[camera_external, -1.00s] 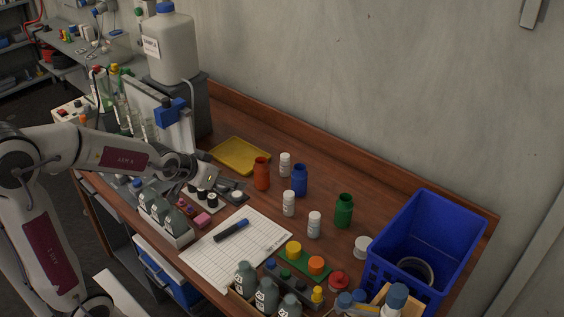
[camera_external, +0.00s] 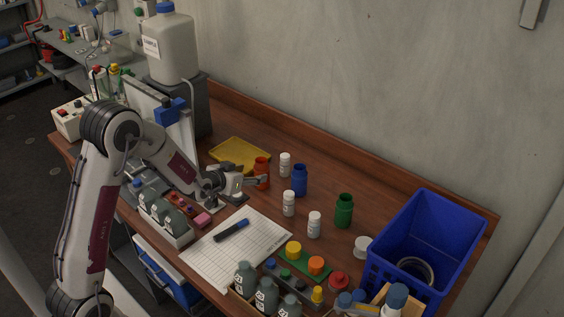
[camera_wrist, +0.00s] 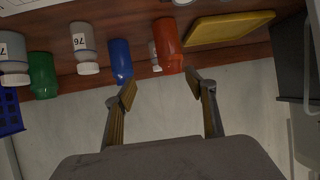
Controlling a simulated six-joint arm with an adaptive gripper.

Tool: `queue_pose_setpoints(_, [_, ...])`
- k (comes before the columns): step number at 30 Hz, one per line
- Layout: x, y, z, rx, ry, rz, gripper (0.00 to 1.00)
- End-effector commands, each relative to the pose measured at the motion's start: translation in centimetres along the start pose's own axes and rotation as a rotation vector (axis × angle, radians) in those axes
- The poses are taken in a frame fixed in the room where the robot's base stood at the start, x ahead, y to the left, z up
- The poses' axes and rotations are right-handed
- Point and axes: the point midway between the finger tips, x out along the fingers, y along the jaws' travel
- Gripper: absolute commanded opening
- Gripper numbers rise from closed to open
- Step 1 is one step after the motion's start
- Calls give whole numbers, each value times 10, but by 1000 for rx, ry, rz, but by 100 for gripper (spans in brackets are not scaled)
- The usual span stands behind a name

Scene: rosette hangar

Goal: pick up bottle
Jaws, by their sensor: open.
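My gripper (camera_external: 254,182) is open and empty, low over the bench, close to the red bottle (camera_external: 262,165). In the wrist view its spread fingers (camera_wrist: 163,88) point toward the upright red bottle (camera_wrist: 168,45), which is just beyond the fingertips, nearer the right one. A blue bottle (camera_external: 300,181) stands right of the red one, and a green bottle (camera_external: 344,211) stands farther right. Small white bottles stand behind (camera_external: 285,165) and in front (camera_external: 289,205) of the blue bottle, and another (camera_external: 314,224) stands left of the green one. Which bottle the task means is not clear.
A yellow tray (camera_external: 240,151) lies behind the red bottle. A white gridded sheet (camera_external: 245,255) with a dark marker (camera_external: 231,230) lies in front. A blue crate (camera_external: 430,235) stands at the right. Grey bottles (camera_external: 165,213) in a rack stand left of the sheet.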

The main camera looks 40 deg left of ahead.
Motion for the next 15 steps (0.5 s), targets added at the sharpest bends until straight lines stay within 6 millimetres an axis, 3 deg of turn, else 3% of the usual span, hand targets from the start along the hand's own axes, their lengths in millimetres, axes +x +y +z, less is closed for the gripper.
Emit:
queue_pose_setpoints(6, [31, -11, 20, -7, 50, -16, 55])
queue_pose_setpoints(15, [51, -19, 35, -12, 98, -28, 55])
